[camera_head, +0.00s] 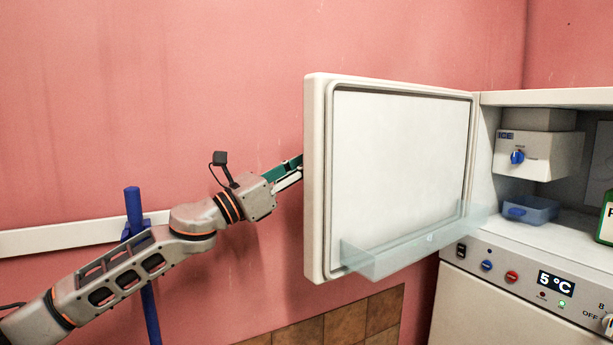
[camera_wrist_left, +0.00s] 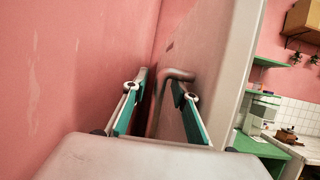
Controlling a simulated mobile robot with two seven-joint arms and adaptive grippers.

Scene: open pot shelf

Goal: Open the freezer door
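The freezer door (camera_head: 400,170) stands wide open on the left of the appliance, its inner face with a clear shelf (camera_head: 400,248) toward the head camera. My left gripper (camera_head: 290,172) reaches to the door's outer edge from the left, its tips hidden behind the door. In the left wrist view, the gripper (camera_wrist_left: 160,108) has its two green-padded fingers spread apart. The grey bent door handle (camera_wrist_left: 158,100) shows between them, nearer the right finger; whether a finger touches it I cannot tell. My right gripper is in neither view.
The open freezer compartment (camera_head: 545,225) holds a blue tray (camera_head: 530,209) and a green bottle (camera_head: 606,218). A control panel (camera_head: 530,280) lies below. A pink wall is close behind my left arm, with a blue pole (camera_head: 134,210) beside the arm.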

